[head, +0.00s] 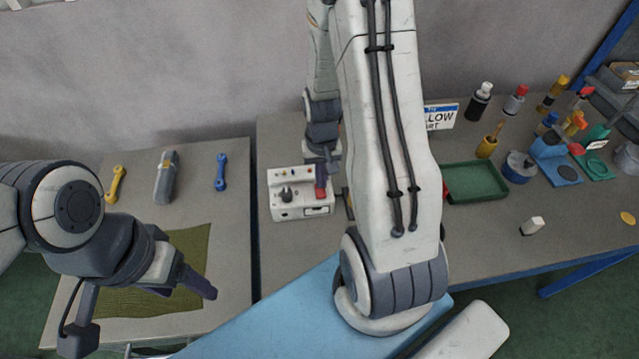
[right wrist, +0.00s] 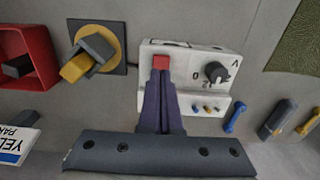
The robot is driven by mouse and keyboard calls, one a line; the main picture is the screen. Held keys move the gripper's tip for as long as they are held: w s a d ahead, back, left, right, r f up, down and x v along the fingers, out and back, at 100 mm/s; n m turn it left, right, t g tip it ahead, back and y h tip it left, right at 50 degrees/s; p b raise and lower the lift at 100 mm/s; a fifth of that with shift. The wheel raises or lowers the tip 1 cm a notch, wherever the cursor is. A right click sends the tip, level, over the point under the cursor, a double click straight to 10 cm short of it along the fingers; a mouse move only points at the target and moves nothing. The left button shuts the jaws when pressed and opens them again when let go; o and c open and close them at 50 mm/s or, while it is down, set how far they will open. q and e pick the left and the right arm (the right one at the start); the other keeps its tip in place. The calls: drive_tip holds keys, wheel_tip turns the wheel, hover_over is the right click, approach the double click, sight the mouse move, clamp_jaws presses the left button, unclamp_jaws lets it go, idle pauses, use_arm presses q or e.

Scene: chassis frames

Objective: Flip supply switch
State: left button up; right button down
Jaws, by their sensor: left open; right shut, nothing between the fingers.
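The white supply box (head: 288,207) sits on the grey bench near the middle of the head view. It has a black knob (head: 286,195) and a red switch (head: 321,194). In the right wrist view the box (right wrist: 190,60) shows the red switch (right wrist: 161,62) and the knob (right wrist: 216,72) beside it. My right gripper (right wrist: 161,76) is shut and empty, its fingertips right at the red switch; I cannot tell whether they touch it. In the head view the right gripper (head: 322,176) partly covers the box. My left gripper (head: 190,284) is open and empty over the left bench.
A yellow-handled rotary switch (right wrist: 90,55) and a red bin (right wrist: 45,55) lie beside the box in the right wrist view. Wrenches (head: 221,172) lie on the left bench, with a green mat (head: 185,270). A green tray (head: 476,183) is at right.

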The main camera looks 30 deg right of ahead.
sight(322, 194)
use_arm(q)
drive_tip(key=shift+r, duration=0.35)
use_arm(e)
drive_tip(key=shift+f, duration=1.4)
drive_tip(key=shift+a+f, duration=0.15)
drive_tip(key=shift+f, duration=0.25)
drive_tip(key=shift+s+r, duration=0.2)
drive_tip(key=shift+r, duration=0.1)
drive_tip(key=shift+d+f, duration=0.1)
drive_tip(key=shift+d, duration=0.1)
drive_tip(key=shift+w+d, duration=0.1)
drive_tip(key=shift+w, duration=0.45)
drive_tip(key=shift+w+d+p, duration=0.15)
drive_tip(key=shift+w+p, duration=0.15)
drive_tip(key=shift+w, duration=0.1)
use_arm(q)
drive_tip(key=shift+s+r, duration=0.1)
use_arm(e)
drive_tip(key=shift+r, duration=0.2)
